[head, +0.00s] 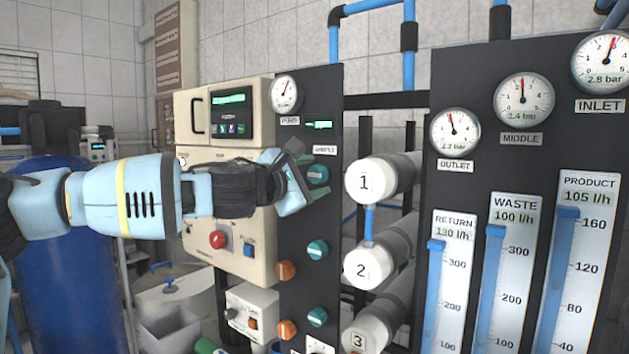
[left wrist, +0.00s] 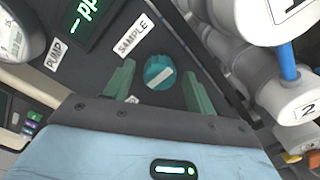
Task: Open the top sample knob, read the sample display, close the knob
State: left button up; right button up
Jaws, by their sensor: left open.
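The top sample knob (head: 318,174) is a teal round knob on the dark panel, just under the SAMPLE label (head: 325,150). It also shows in the left wrist view (left wrist: 159,72) with a pale bar across it. My left gripper (head: 303,186) is open in front of the panel, close to the knob. In the left wrist view its green fingers (left wrist: 160,90) stand on either side of the knob; I cannot tell whether they touch it. The sample display (head: 319,125) is lit green above the label, too small to read. In the left wrist view it is cut off by the top edge.
More teal knobs (head: 317,249) and orange knobs (head: 286,270) sit lower on the panel. White numbered cylinders (head: 366,182) stand close at the right. A beige control box (head: 255,250) with a red button (head: 217,239) lies behind my left arm.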

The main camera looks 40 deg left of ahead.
pick_arm(q)
jog(key=c, duration=1)
